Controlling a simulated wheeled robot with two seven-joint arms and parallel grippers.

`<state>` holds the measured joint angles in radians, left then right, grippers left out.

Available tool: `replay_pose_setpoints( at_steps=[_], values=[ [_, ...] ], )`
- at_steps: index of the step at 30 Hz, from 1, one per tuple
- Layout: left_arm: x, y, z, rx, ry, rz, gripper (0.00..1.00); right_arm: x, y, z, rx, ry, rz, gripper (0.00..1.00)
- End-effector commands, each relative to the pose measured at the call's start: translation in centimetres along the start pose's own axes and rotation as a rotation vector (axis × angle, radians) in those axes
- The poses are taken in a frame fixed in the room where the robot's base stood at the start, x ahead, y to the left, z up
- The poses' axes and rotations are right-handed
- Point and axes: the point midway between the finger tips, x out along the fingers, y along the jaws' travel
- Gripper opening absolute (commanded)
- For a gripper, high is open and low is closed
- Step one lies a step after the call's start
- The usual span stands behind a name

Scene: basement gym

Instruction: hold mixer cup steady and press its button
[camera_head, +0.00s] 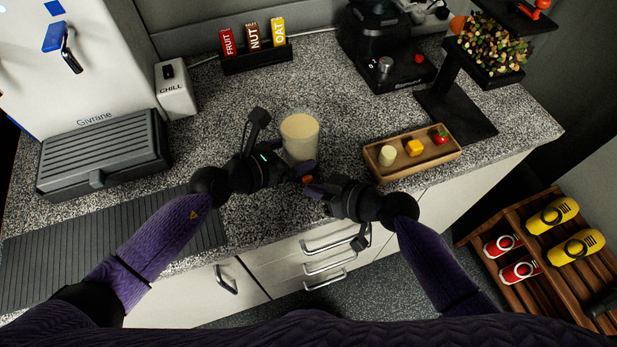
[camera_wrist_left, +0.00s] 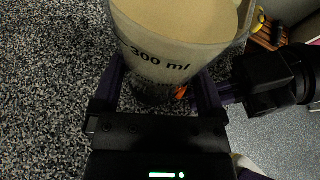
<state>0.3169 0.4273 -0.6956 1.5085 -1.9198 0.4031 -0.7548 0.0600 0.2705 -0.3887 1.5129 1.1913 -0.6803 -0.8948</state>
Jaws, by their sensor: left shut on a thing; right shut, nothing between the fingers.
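The mixer cup (camera_head: 299,136) is a clear cup filled with a beige drink, standing upright on the speckled counter. In the left wrist view the cup (camera_wrist_left: 165,45) shows the print "300 ml", and an orange button (camera_wrist_left: 181,92) shows low on its side. My left gripper (camera_head: 297,168) is shut on the cup, with one finger on each side of its lower part. My right gripper (camera_head: 306,183) is shut and empty, its tips close to the orange button at the cup's base. I cannot tell whether they touch it.
A wooden tray (camera_head: 379,170) with small food pieces lies right of the cup. A bar rack (camera_head: 232,62) stands behind, a black machine (camera_head: 385,65) at the back right, and a grey grille box (camera_head: 104,155) at left. The counter's front edge runs below my grippers.

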Motion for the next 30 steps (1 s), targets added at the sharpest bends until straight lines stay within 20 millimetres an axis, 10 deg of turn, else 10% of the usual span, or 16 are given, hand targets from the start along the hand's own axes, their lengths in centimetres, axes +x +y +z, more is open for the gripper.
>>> replay_pose_setpoints(
  at_steps=[30],
  values=[
    [0.01,-0.05,-0.01,-0.001,0.0,-0.001,0.0,0.63,0.46,-0.5,0.0,0.001,0.0,0.0]
  ],
)
